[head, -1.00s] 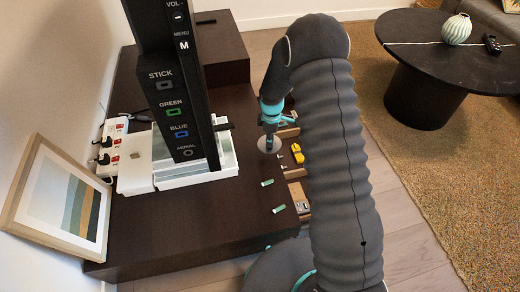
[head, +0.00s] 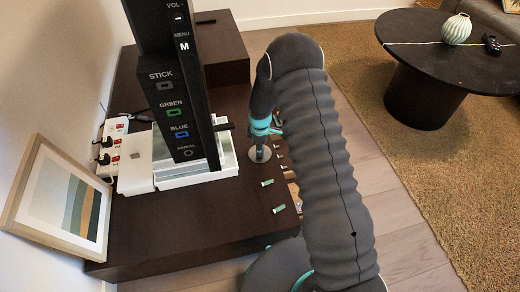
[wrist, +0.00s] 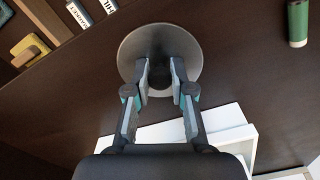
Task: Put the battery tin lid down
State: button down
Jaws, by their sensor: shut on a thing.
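The battery tin lid is a round grey metal disc (wrist: 190,42), seen from above in the wrist view. It also shows in the head view (head: 259,156), low over the dark brown cabinet top (head: 190,225). In the head view my gripper (head: 259,146) points down from the end of my arm. The lid looks roughly level. I cannot tell whether it touches the cabinet top.
Green batteries (head: 267,182) (head: 279,209) lie on the cabinet top, and one shows in the wrist view (wrist: 298,22). A yellow thing (wrist: 31,47) lies in a wooden compartment at upper left. A white tray (wrist: 215,135) is near the lid.

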jog(key=shift+f, duration=0.25)
jog(key=c, duration=1)
grip_release()
jog(key=shift+r, duration=0.1)
